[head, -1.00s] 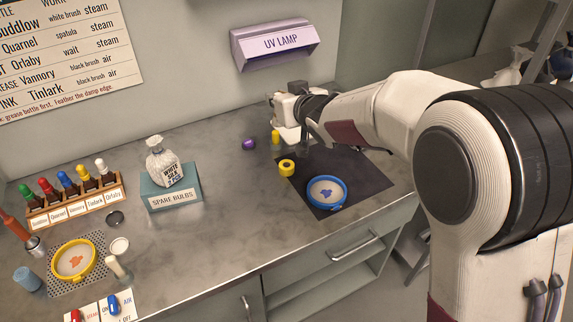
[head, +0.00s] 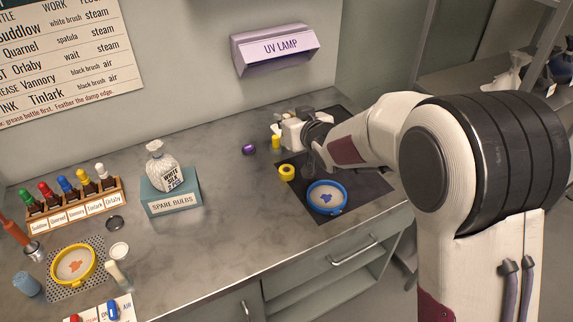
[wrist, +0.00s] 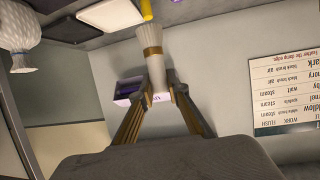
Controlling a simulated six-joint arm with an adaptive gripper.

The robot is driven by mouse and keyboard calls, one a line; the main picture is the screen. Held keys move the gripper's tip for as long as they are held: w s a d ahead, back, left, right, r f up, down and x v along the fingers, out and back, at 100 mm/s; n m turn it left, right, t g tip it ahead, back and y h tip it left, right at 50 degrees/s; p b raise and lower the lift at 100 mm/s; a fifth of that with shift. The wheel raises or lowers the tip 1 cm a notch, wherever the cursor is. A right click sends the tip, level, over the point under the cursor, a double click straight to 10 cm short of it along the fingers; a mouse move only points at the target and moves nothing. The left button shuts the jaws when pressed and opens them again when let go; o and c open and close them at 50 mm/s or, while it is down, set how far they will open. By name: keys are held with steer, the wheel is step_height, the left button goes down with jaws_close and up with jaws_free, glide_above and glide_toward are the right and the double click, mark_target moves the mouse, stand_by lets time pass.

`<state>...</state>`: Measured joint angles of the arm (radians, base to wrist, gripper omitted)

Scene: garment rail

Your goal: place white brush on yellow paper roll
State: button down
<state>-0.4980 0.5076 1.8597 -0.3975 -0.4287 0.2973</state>
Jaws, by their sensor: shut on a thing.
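My gripper (wrist: 158,94) is shut on the white brush (wrist: 157,72) in the wrist view. The brush has a brass band and a pale flared end pointing away from the fingers. A yellow thing (wrist: 146,9) shows just beyond that end; I cannot tell which yellow object it is. In the head view my gripper (head: 291,133) is over the back of the dark mat, and the brush cannot be made out. A yellow roll with a dark centre (head: 287,173) lies at the mat's left edge, in front of the gripper. Another upright yellow piece (head: 276,142) is close beside the gripper.
A blue-rimmed hoop (head: 327,197) lies on the dark mat (head: 368,182). A purple object (head: 249,149) is left of the gripper. The purple UV lamp (head: 275,45) is on the wall behind.

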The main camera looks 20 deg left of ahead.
steer(key=shift+f, duration=3.05)
steer(key=shift+f, duration=0.15)
steer(key=shift+f, duration=1.75)
steer(key=shift+f, duration=0.1)
steer(key=c, duration=2)
jaws_free()
steer(key=shift+o, duration=0.2)
steer(key=shift+s+d+r, duration=0.15)
steer(key=shift+r, duration=0.1)
steer(key=v, duration=1.1)
steer(key=shift+s, duration=0.25)
